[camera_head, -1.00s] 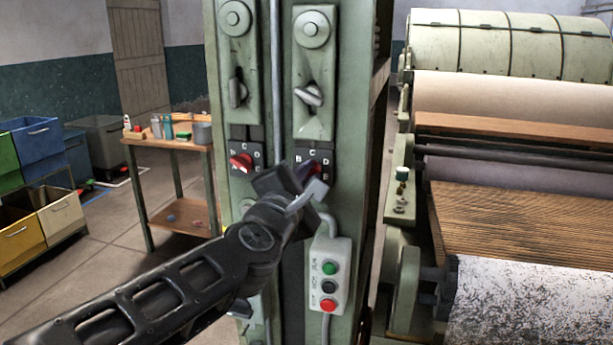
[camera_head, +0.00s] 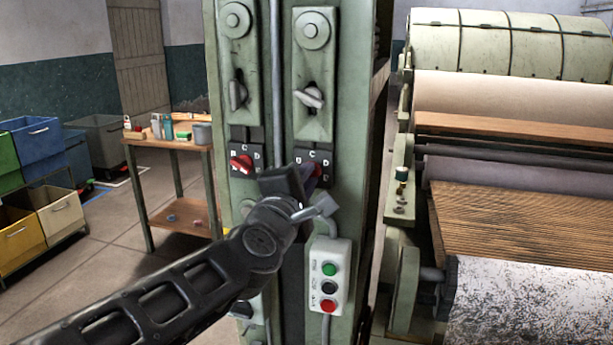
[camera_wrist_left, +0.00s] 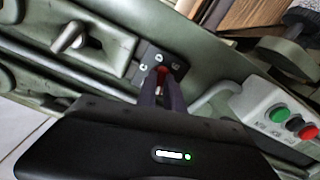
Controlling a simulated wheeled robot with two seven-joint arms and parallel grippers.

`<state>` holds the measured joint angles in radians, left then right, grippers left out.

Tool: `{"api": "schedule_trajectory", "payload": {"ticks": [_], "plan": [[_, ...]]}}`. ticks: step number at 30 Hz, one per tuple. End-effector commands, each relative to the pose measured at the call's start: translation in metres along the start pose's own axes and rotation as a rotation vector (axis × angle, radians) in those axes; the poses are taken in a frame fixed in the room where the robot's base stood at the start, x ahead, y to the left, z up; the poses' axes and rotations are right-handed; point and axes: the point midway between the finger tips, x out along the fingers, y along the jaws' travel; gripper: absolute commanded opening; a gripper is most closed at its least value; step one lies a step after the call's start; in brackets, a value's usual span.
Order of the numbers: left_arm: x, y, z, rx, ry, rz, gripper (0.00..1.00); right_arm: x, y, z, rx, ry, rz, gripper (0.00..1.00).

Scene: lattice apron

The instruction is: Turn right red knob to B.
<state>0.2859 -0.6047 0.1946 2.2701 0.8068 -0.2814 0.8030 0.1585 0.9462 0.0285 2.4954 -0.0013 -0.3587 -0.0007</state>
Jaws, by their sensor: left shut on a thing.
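The right red knob (camera_head: 317,170) sits on a black plate with white letters on the green machine column, partly hidden by my left gripper. Letters B, C and D show around its top. My left gripper (camera_head: 308,178) reaches it from the lower left, and its fingers are shut on the knob. In the left wrist view the knob (camera_wrist_left: 161,74) shows red between the two dark fingertips (camera_wrist_left: 160,86). Which letter it points to I cannot tell. The left red knob (camera_head: 240,162) is on a similar plate, free of the gripper. My right gripper is not in view.
Grey switch handles (camera_head: 310,96) stand out above the plates. A button box (camera_head: 329,275) with green, black and red buttons hangs just below my gripper. A roller machine (camera_head: 520,150) stands at right. A wooden table (camera_head: 165,143) and bins stand at left.

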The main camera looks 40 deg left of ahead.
Motion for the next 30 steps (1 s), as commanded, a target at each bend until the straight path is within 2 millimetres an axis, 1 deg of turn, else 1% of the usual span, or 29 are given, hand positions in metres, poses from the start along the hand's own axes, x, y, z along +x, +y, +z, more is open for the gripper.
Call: {"api": "schedule_trajectory", "payload": {"ticks": [18, 24, 30], "plan": [[0.0, -0.0015, -0.0005, 0.564, 0.0, -0.003, 0.0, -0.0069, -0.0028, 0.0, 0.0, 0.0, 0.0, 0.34], [0.0001, -0.0018, -0.0008, 0.692, 0.0, -0.003, 0.0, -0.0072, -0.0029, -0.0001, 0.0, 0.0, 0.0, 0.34], [0.0001, -0.002, -0.0007, 0.764, 0.0, -0.003, 0.0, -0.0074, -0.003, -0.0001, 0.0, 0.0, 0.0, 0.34]]}}
